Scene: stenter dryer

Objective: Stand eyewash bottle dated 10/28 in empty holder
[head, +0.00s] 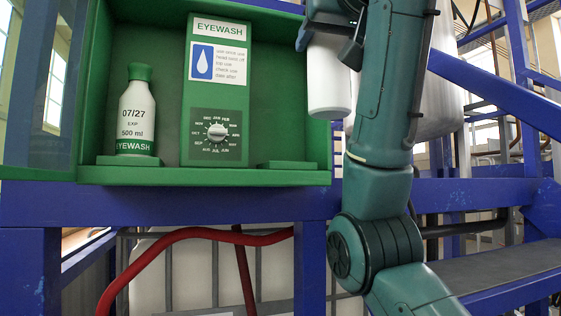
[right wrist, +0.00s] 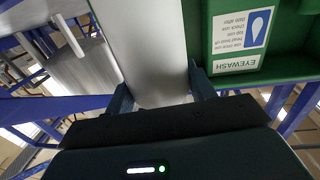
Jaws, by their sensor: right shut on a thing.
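My right gripper (head: 330,28) is at the top of the head view, shut on a white bottle (head: 329,80) near its upper end. The bottle hangs roughly upright at the right edge of the green eyewash cabinet. No date or label shows on its visible side, and its top is hidden by the gripper. The right wrist view shows the bottle (right wrist: 148,45) between the two fingers (right wrist: 160,95). The empty holder (head: 287,165) is a low green block at the cabinet's lower right, below and left of the bottle. My left gripper is not in view.
Another eyewash bottle (head: 136,112), marked 07/27, stands in the left holder (head: 118,160). A panel (head: 217,95) with a month dial (head: 216,131) stands between the holders. The cabinet's front lip (head: 200,176) and blue beams (head: 180,203) lie below. A metal tank stands behind my right arm.

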